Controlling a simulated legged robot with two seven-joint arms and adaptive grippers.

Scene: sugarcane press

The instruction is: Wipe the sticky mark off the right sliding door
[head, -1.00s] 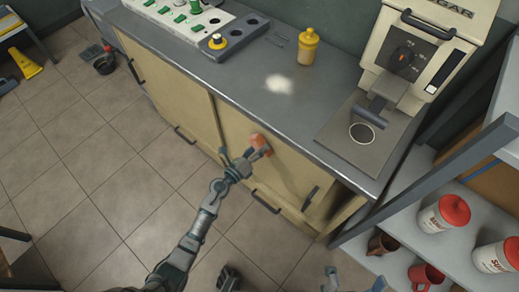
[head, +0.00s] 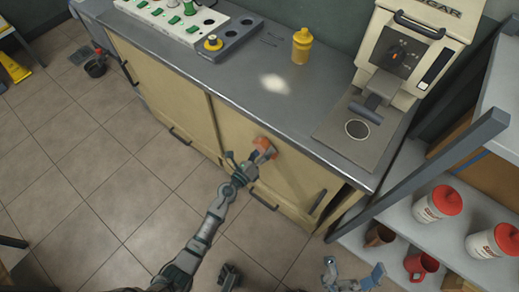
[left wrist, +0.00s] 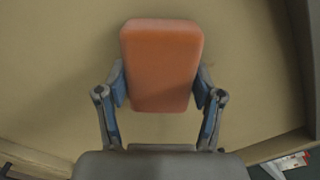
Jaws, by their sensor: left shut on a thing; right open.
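My left gripper (head: 246,165) is shut on an orange sponge (head: 264,148) at the right sliding door (head: 290,180) of the cabinet. The left wrist view shows the sponge (left wrist: 161,65) between both fingers, in front of the tan door panel (left wrist: 60,70). I cannot tell whether the sponge touches the panel. No sticky mark can be made out on the visible part of the door; the sponge and gripper cover part of it. My right gripper (head: 352,277) is open and empty at the bottom edge of the head view, apart from the cabinet.
The grey countertop (head: 235,75) holds a yellow bottle (head: 301,45), a pale patch (head: 275,84) and a cream machine (head: 408,50). A shelf (head: 400,222) with red-lidded containers (head: 438,204) and mugs (head: 420,265) stands at the right. Dark handles (head: 263,201) stick out from the cabinet front. The tiled floor at left is mostly clear.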

